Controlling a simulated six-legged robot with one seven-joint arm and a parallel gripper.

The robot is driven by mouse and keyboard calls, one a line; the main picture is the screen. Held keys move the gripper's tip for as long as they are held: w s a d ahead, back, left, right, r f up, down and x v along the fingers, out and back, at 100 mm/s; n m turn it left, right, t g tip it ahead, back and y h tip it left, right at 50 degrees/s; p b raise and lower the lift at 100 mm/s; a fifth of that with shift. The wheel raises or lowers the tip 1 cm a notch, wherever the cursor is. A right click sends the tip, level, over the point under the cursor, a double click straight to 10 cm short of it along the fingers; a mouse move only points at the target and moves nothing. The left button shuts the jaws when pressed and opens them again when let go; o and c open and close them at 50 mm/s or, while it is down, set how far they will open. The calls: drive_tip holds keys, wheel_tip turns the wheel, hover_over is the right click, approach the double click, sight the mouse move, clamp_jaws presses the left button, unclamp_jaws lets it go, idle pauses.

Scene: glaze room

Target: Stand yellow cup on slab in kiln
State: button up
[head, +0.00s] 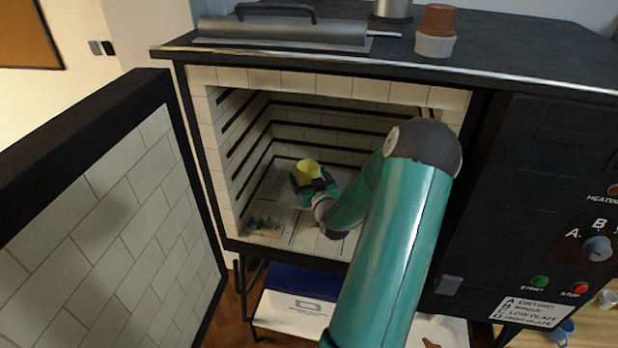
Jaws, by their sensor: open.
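The yellow cup (308,167) is inside the open kiln, toward the back of its floor, and looks upright. My gripper (309,178) reaches in from the front right. Its jaws are open, and the cup shows between or just beyond the fingertips; I cannot tell whether they touch it. The gripper hides the lower part of the cup and what it rests on. The kiln (222,200) has pale brick walls with dark grooves. I cannot clearly tell the slab from the pale kiln floor (283,212).
The kiln door (150,190) stands open at left. Small dark blue pieces (264,222) stand on a little plate at the chamber's front left. My arm fills the right of the opening. A control panel (560,220) is at right. A terracotta and grey pot (436,32) stands on top.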

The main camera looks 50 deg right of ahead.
drive_tip(key=v, duration=1.1)
drive_tip(key=shift+s, duration=0.15)
drive_tip(key=shift+a, duration=0.15)
